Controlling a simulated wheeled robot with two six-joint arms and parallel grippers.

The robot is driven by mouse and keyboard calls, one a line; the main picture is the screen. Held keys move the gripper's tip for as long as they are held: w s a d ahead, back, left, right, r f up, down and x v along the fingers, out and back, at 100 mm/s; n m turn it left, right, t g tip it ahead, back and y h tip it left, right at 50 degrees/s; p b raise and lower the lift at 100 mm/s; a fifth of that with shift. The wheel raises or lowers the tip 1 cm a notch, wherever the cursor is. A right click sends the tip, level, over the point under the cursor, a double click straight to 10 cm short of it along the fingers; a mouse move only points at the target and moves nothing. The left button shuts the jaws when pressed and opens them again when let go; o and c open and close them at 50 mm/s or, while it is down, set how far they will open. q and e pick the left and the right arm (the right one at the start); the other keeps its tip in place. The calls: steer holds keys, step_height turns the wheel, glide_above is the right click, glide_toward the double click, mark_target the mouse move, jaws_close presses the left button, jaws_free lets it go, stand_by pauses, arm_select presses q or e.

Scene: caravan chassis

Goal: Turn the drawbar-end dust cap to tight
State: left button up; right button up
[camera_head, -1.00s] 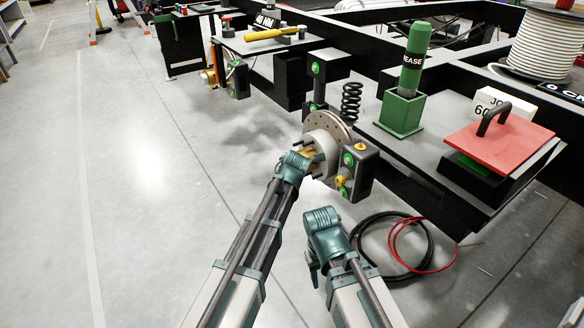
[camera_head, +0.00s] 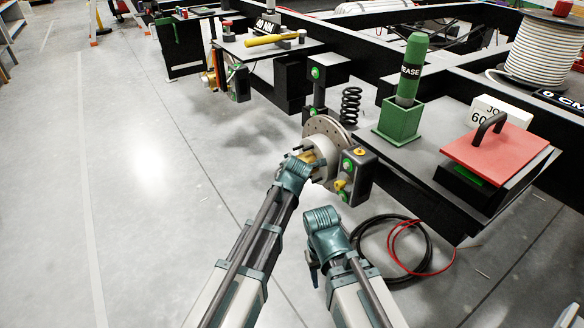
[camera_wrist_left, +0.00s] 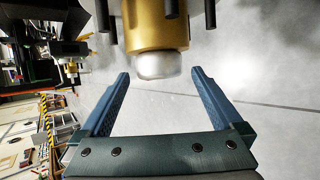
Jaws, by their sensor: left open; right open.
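In the head view, a gold dust cap (camera_head: 308,158) sits at the centre of the near wheel hub (camera_head: 325,155), partly hidden by my left wrist. In the left wrist view, the gold cap (camera_wrist_left: 155,25) with a pale rounded end shows at the top, with dark studs around it. My left gripper (camera_wrist_left: 160,73) is open, its fingers spread to either side of the cap's pale end; no contact is visible. My right gripper (camera_head: 313,272) hangs low, right of the left arm, away from the hub and open. A second hub with a gold part (camera_head: 209,78) stands farther back.
A caliper block (camera_head: 354,175) with green and yellow parts sits right of the near hub. A chassis shelf carries a green grease tube (camera_head: 411,68) and a red plate (camera_head: 500,150). Black and red cables (camera_head: 395,245) lie on the floor. The floor at left is clear.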

arm_select(q)
steer(key=p+v, duration=0.5)
steer(key=v, duration=0.5)
steer(key=shift+s+r+p, duration=0.15)
steer(key=shift+p, duration=0.25)
steer(key=s+a+f+m+g+h, duration=0.1)
steer(key=s+a+f+m+g, duration=0.35)
steer(key=s+a+m, duration=0.45)
steer(key=s+a+f+m+g, duration=0.3)
steer(key=s+a+m+g, duration=0.2)
steer(key=s+m, duration=0.7)
steer(key=s+d+r+m+y+p, duration=0.1)
steer(key=s+d+r+m+p, duration=0.1)
steer(key=d+r+m+p, duration=0.3)
steer(key=s+d+r+m+p, duration=0.1)
steer(key=s+d+r+p, duration=0.2)
steer(key=d, duration=0.3)
step_height(320, 180, up, 37)
steer(key=p, duration=3.6)
steer(key=shift+w+d+f+g+p, duration=0.15)
steer(key=shift+w+f+g+p, duration=0.05)
steer(key=shift+g+p, duration=0.2)
